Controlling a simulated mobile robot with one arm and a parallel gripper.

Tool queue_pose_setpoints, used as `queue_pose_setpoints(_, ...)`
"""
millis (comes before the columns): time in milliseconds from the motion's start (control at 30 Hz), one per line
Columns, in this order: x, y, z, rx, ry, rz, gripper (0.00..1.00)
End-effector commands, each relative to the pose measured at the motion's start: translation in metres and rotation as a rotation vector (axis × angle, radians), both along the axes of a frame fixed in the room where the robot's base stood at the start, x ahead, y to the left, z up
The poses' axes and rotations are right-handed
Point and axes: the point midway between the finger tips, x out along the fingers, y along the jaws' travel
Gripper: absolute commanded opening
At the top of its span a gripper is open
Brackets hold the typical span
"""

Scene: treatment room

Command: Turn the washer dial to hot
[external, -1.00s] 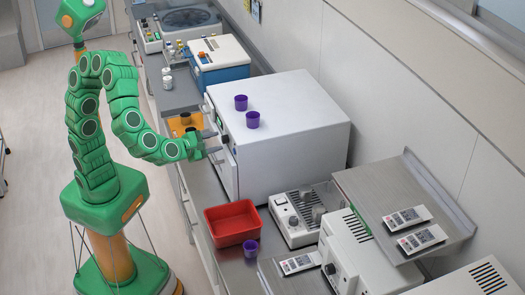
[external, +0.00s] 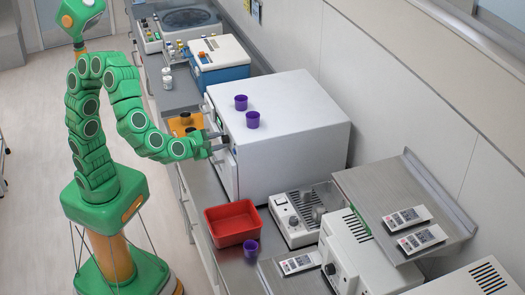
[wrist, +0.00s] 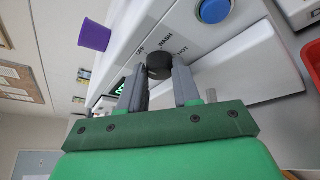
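The washer is a large white box (external: 290,135) on the counter, with its control panel facing my arm. Its black dial (wrist: 160,66) shows in the wrist view, with the labels OFF, WASH and HOT printed around it. My gripper (wrist: 160,72) has its two grey fingers on either side of the dial, tips against its sides. In the external view my gripper (external: 218,141) is at the washer's front panel. The dial's pointer mark is not visible, so I cannot tell its setting.
A blue button (wrist: 216,10) sits beside the dial. Two purple cups (external: 241,102) stand on the washer's top. A red tray (external: 232,223) and another purple cup (external: 251,248) are on the counter nearby. An orange container (external: 184,123) lies behind my gripper.

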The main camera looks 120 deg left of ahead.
Motion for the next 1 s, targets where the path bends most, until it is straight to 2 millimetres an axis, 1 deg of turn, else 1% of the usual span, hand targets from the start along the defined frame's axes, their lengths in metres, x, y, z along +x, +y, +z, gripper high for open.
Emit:
queue_pose_setpoints(267,0.0001,-0.0005,-0.0007,0.020,0.022,0.000,0.02)
queue_pose_setpoints(467,0.0008,-0.0015,-0.0021,0.087,0.089,-0.001,0.02)
queue_pose_setpoints(1000,0.0023,-0.0024,-0.0066,0.421,0.418,0.000,0.02)
